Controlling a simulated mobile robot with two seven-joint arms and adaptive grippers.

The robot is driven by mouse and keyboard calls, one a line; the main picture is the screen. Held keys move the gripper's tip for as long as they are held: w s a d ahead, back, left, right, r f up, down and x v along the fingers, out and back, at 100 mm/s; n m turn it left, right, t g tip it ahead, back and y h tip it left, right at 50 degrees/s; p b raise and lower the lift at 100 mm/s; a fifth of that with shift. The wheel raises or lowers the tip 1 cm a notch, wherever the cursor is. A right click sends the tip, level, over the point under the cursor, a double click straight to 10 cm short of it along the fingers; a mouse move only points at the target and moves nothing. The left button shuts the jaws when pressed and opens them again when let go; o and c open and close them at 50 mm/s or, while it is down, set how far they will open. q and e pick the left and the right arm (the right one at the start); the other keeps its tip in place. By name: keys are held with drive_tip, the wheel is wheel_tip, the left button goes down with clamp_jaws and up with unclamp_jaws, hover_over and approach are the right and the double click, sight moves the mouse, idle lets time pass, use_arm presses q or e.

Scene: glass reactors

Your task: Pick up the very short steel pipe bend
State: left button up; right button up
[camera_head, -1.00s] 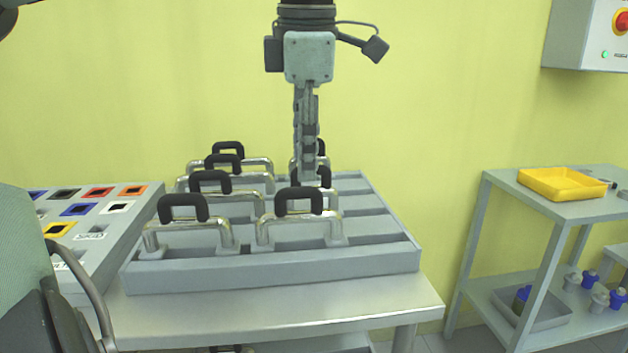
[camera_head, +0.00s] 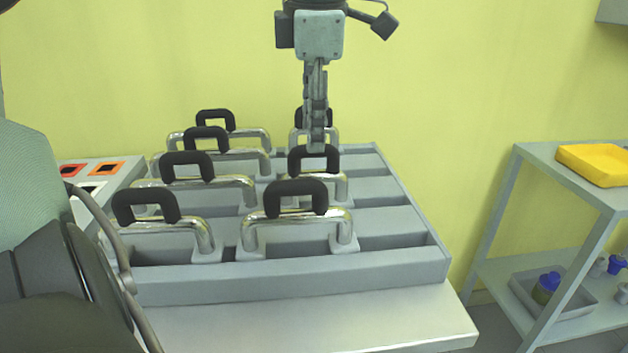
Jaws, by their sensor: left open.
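Several steel pipe bends with black handles stand in two rows in a grey slotted rack (camera_head: 290,276). In the right row, the front bend (camera_head: 298,219) is longer, the middle bend (camera_head: 338,187) is shorter, and the far bend (camera_head: 333,134) looks shortest, partly hidden behind my gripper. The left row holds longer bends, such as the front one (camera_head: 160,226). My left gripper (camera_head: 317,147) hangs pointing down, seen edge-on, open and empty. Its fingertips overlap the far short bend and end near the middle bend's handle; I cannot tell the exact depth. My right gripper is not in view.
The rack stands on a grey table (camera_head: 330,325). A panel with coloured square slots (camera_head: 100,185) lies to the left. At right, a shelf stand carries a yellow tray (camera_head: 597,165) above and a grey bin (camera_head: 575,305) below. The rack's right-hand slots are empty.

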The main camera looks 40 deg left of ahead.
use_arm(q)
drive_tip(key=shift+w+a+f, duration=0.15)
drive_tip(key=shift+a+f, duration=0.05)
drive_tip(key=shift+f, duration=0.75)
drive_tip(key=shift+w+a+f, duration=0.15)
drive_tip(key=shift+a+f, duration=0.05)
drive_tip(key=shift+f, duration=0.7)
clamp_jaws()
